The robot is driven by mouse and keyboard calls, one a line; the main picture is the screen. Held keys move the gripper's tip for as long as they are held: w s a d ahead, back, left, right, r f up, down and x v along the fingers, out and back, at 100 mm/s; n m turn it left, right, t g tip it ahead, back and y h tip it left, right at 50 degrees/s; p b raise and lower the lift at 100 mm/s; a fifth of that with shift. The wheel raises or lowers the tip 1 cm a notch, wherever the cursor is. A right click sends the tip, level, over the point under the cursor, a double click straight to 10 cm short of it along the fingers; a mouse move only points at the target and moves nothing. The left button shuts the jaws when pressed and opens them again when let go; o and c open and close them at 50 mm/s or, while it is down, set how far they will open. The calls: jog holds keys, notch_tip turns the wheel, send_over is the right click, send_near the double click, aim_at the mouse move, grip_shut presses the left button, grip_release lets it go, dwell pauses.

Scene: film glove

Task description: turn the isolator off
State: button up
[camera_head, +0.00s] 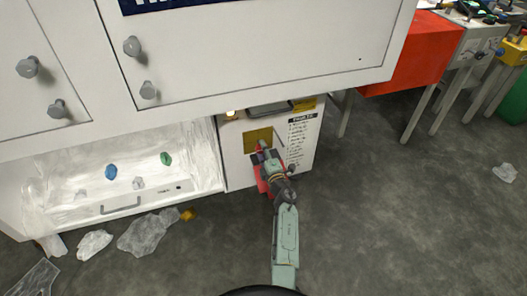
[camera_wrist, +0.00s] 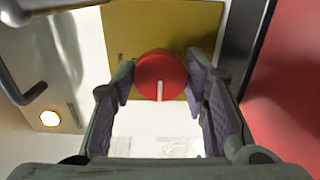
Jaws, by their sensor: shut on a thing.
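The isolator is a round red knob (camera_wrist: 161,72) with a white line on its face, on a yellow plate (camera_wrist: 125,28). The white line points down in the wrist view. In the head view the yellow plate (camera_head: 252,137) is on the white cabinet's lower front, and the knob is mostly hidden by my gripper (camera_head: 264,155). In the wrist view my gripper (camera_wrist: 160,80) has one purple-padded finger on each side of the knob and is shut on it.
A lit lamp (camera_wrist: 47,118) and a grey bar handle (camera_wrist: 18,90) are left of the plate. A red panel (camera_wrist: 285,75) stands close on the right. Crumpled clear film (camera_head: 150,235) lies on the floor by the drawer (camera_head: 150,202). Floor to the right is mostly clear.

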jog(key=o, duration=1.1)
